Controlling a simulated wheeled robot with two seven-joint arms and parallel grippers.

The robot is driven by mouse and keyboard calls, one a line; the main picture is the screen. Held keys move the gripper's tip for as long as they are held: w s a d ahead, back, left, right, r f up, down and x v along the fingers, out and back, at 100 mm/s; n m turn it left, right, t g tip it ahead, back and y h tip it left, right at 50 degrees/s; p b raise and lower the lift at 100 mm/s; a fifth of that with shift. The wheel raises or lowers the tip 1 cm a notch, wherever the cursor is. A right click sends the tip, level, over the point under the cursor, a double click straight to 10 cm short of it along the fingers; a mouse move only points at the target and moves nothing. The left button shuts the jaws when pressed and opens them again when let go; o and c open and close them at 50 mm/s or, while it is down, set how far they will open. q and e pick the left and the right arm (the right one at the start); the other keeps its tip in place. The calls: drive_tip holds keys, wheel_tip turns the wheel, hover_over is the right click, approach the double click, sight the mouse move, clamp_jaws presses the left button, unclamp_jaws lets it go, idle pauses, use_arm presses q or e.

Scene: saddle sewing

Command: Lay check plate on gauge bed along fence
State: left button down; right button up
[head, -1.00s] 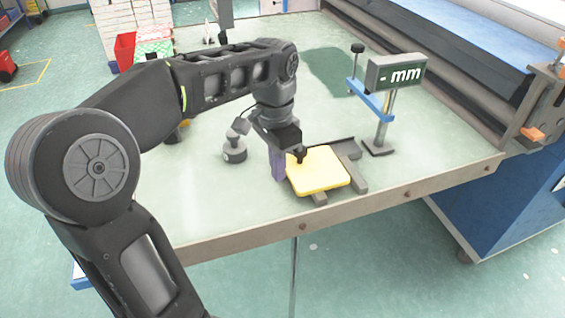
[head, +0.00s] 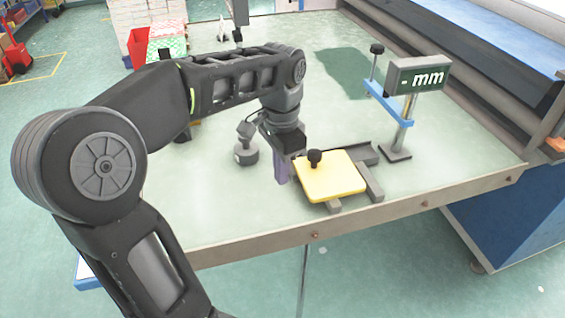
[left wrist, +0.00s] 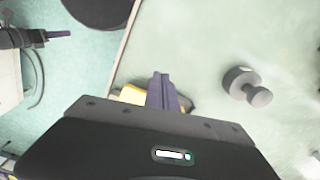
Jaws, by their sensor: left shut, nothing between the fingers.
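The yellow check plate (head: 332,178) with a black knob (head: 315,157) lies on the dark grey gauge bed (head: 373,186) near the table's front edge. The dark fence (head: 352,152) runs along the plate's far side; I cannot tell whether they touch. My left gripper (head: 281,170) is shut and empty, its purple fingers pointing down just left of the plate. In the left wrist view the shut fingers (left wrist: 162,92) cover part of the yellow plate (left wrist: 131,95).
A grey weight-like object (head: 246,153) stands left of my gripper. A red bin (head: 138,46) is at the back left. The table's front left is clear.

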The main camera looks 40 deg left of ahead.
sight(305, 179)
use_arm(q)
wheel_tip(305, 179, down, 5)
drive_tip(key=shift+s+f, duration=0.1)
drive_tip(key=shift+f, duration=0.1)
drive_tip(key=w+p, duration=0.1)
drive_tip(key=w+d, duration=0.1)
drive_tip(key=w, duration=0.1)
drive_tip(key=shift+w+d+p, duration=0.15)
drive_tip(key=shift+p, duration=0.25)
drive_tip(key=shift+w+d, duration=0.1)
drive_tip(key=shift+w, duration=0.2)
drive_tip(key=shift+w+d, duration=0.25)
drive_tip(key=shift+w, duration=0.35)
drive_tip(key=shift+w+d, duration=0.2)
drive_tip(key=shift+w, duration=0.4)
drive_tip(key=shift+s, duration=0.15)
